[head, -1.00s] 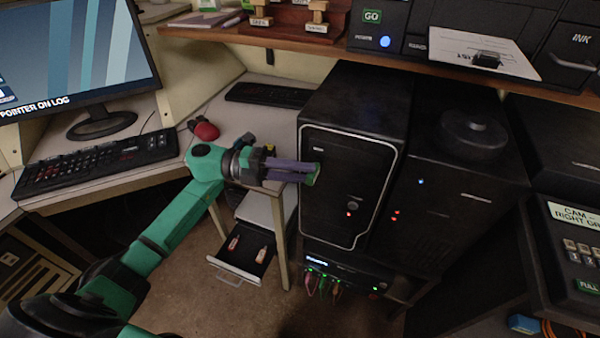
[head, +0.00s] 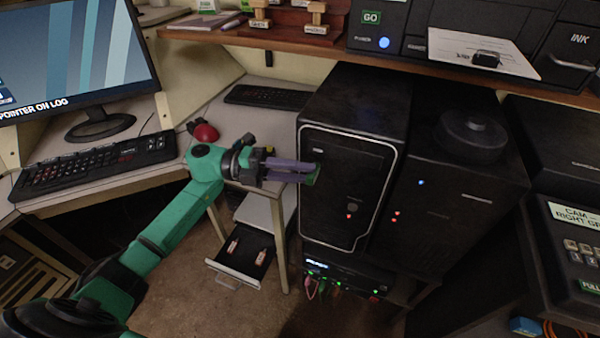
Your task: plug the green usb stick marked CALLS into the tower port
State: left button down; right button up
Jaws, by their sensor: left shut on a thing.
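My left gripper (head: 312,172) is at the front face of the black computer tower (head: 345,225), near its upper left part. Its purple fingers are shut on the green usb stick (head: 313,177), of which only a small green piece shows at the fingertips. The stick is at or very close to the tower's front; I cannot tell whether it is in the port. The port and the stick's marking are hidden or too small to read. My right gripper is not in view.
A second black unit (head: 450,195) stands right of the tower. An open drawer (head: 236,282) with two small sticks lies below the desk. A red mouse (head: 204,132) and keyboards (head: 95,165) sit on the desk. A wooden shelf (head: 270,43) runs above the tower.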

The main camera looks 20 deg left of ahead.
pick_arm(q)
jog(key=c, duration=0.6)
grip_release()
jog(key=shift+w, duration=0.15)
jog(key=s+a+b, duration=0.2)
jog(key=a, duration=1.2)
jog(key=shift+s+a+b, duration=0.2)
jog(key=shift+b, duration=0.1)
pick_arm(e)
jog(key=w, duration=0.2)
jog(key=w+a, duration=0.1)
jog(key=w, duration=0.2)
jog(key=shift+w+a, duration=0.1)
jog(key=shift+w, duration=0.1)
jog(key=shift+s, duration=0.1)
